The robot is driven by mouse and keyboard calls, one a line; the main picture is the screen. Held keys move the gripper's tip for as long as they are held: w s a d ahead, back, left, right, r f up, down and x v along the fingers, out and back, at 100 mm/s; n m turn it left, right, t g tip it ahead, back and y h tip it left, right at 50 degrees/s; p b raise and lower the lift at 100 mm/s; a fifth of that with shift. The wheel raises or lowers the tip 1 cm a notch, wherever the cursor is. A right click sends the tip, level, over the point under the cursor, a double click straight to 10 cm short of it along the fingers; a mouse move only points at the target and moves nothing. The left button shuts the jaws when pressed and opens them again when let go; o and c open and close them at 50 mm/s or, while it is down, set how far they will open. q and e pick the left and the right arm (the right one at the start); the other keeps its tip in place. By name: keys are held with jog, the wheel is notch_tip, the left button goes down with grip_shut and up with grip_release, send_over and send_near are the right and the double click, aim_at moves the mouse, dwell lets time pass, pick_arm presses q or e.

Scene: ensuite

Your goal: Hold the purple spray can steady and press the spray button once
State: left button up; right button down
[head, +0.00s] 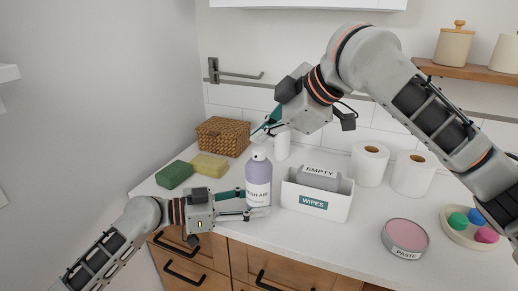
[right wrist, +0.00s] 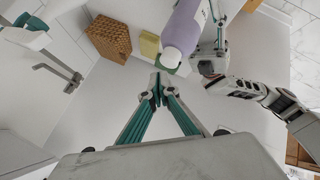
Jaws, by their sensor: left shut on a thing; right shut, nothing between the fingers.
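The purple spray can (head: 258,183) stands upright on the white counter, with a white top. My left gripper (head: 256,205) is shut around its lower body from the left, partly covering the label. My right gripper (head: 259,134) is shut and empty, tips pointing down just above the can's top. In the right wrist view the closed fingertips (right wrist: 158,84) lie just short of the can's white top (right wrist: 171,56), with a small gap in the picture. The can's body (right wrist: 187,25) and my left gripper (right wrist: 210,62) are beyond. The spray button is too small to make out clearly.
A white wipes box (head: 316,204) stands close right of the can. Paper rolls (head: 368,164), a pink paste tin (head: 405,238) and a tray (head: 458,236) are farther right. A wicker basket (head: 222,137), a yellow sponge (head: 209,166) and a green sponge (head: 174,175) are left.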

aim_at(261, 151)
jog(key=shift+f, duration=0.1)
dwell(0.6)
jog(key=shift+f, duration=0.3)
jog(key=shift+f, duration=0.5)
dwell(0.8)
jog(key=shift+r, duration=0.85)
jog(key=shift+r, duration=2.55)
